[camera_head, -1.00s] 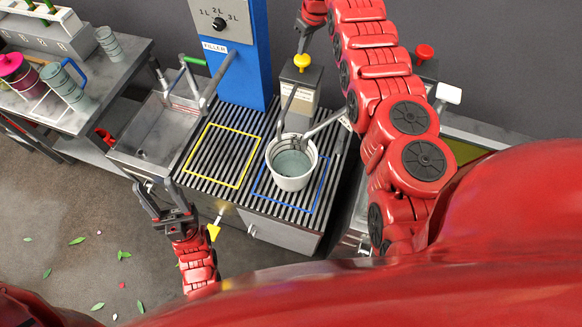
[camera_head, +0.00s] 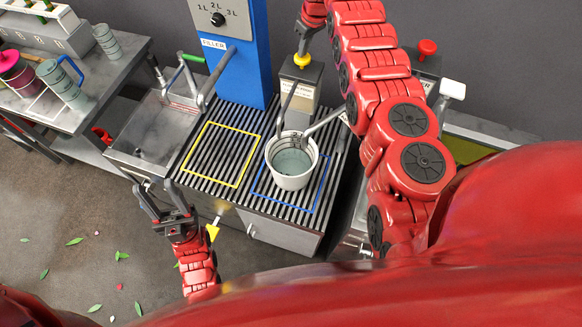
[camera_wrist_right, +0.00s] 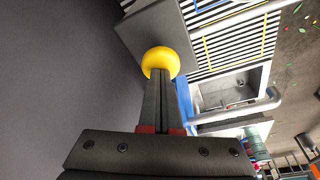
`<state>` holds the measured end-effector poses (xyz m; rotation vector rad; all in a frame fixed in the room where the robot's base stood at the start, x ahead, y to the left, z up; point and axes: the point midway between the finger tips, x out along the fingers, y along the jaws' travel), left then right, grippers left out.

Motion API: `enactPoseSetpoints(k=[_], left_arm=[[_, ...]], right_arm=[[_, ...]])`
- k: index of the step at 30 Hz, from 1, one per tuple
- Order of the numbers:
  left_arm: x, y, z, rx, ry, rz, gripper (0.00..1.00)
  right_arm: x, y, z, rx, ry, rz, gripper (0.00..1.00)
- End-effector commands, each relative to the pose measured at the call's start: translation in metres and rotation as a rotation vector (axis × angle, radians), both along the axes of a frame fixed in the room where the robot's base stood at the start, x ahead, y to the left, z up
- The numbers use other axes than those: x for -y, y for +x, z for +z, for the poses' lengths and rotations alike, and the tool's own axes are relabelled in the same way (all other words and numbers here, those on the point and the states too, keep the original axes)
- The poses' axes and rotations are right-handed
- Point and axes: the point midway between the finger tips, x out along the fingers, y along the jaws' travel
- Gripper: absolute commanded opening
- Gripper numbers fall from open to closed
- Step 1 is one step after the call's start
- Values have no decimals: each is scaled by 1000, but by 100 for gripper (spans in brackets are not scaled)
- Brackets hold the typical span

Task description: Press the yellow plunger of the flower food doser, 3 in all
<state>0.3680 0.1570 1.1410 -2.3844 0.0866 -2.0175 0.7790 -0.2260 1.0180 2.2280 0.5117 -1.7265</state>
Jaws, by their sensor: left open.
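The flower food doser (camera_head: 299,88) is a grey box with a pale label, standing behind the striped grate. Its yellow plunger (camera_head: 302,59) is a round knob on top. My right gripper (camera_head: 304,50) points down at the knob, its fingers together. In the right wrist view the closed fingers (camera_wrist_right: 160,75) end at the yellow knob (camera_wrist_right: 160,61) and seem to touch it. I cannot tell how far the plunger is pressed. A white bucket (camera_head: 291,178) with liquid stands in the blue square. My left gripper (camera_head: 161,205) is open and empty, left of the counter front.
The blue filler (camera_head: 237,75) with a dial stands left of the doser. A sink (camera_head: 150,130) and a side table with jugs (camera_head: 62,80) are further left. A red knob (camera_head: 427,47) shows at right. The yellow square (camera_head: 218,185) on the grate is empty.

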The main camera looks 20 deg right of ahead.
Motion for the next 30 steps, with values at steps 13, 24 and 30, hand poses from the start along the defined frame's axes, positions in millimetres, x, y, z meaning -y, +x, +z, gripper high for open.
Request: enactPoseSetpoints(k=[13, 24, 30], left_arm=[[0, 0, -19, 0, 0, 0, 50], [0, 0, 1, 0, 0, 0, 50], [0, 0, -4, 0, 0, 0, 50]], right_arm=[[0, -1, -22, -5, 1, 1, 0], [-1, -2, 11, -6, 0, 1, 0], [-1, -1, 39, -4, 0, 0, 0]])
